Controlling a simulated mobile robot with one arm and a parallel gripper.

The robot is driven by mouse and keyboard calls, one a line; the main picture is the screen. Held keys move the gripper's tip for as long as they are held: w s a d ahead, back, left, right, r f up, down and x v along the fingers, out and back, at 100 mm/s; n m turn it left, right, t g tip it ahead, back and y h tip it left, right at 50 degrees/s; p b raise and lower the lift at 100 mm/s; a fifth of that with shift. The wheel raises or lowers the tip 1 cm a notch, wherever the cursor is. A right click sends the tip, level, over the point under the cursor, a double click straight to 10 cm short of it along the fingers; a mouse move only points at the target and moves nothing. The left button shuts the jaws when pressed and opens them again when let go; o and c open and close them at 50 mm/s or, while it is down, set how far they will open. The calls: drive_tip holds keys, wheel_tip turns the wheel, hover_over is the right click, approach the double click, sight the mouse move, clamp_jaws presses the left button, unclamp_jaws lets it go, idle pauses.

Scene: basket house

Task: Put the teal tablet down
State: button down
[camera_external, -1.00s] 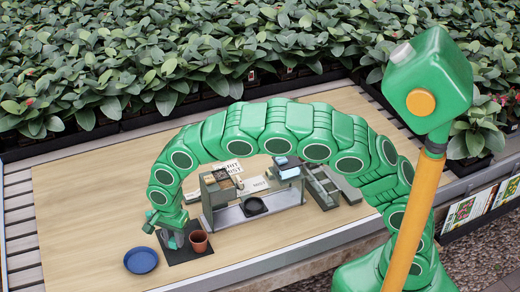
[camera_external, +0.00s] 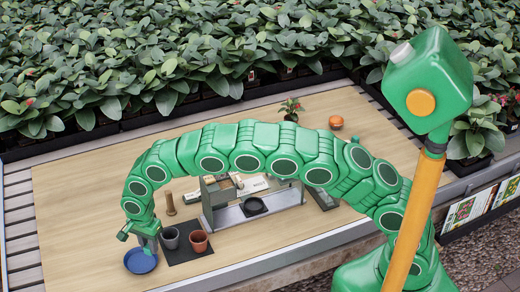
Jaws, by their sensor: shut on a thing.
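My gripper (camera_external: 150,245) is at the front left of the table, low at the back right edge of the blue dish (camera_external: 138,262). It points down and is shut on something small. What it holds is too small and too hidden by the fingers to make out; I cannot clearly see the teal tablet. I cannot tell whether the held thing touches the dish.
A dark mat (camera_external: 195,250) with a grey pot (camera_external: 170,238) and a terracotta pot (camera_external: 198,241) lies just right of my gripper. A wooden peg-like object (camera_external: 170,205) stands behind them. A metal stand (camera_external: 255,208) is mid-table.

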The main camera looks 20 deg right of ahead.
sight(146, 263)
drive_tip(key=shift+w+a+f, duration=0.4)
drive_tip(key=shift+a+f, duration=0.2)
drive_tip(key=shift+f, duration=0.25)
drive_tip(key=shift+w+a+f, duration=0.4)
drive_tip(key=shift+a+f, duration=0.15)
drive_tip(key=shift+f, duration=1.75)
drive_tip(key=shift+f, duration=0.2)
drive_tip(key=c, duration=1.2)
unclamp_jaws()
drive_tip(key=shift+r, duration=0.1)
wheel_tip(146, 263, up, 12)
drive_tip(key=shift+r, duration=0.1)
drive_tip(key=o, duration=0.4)
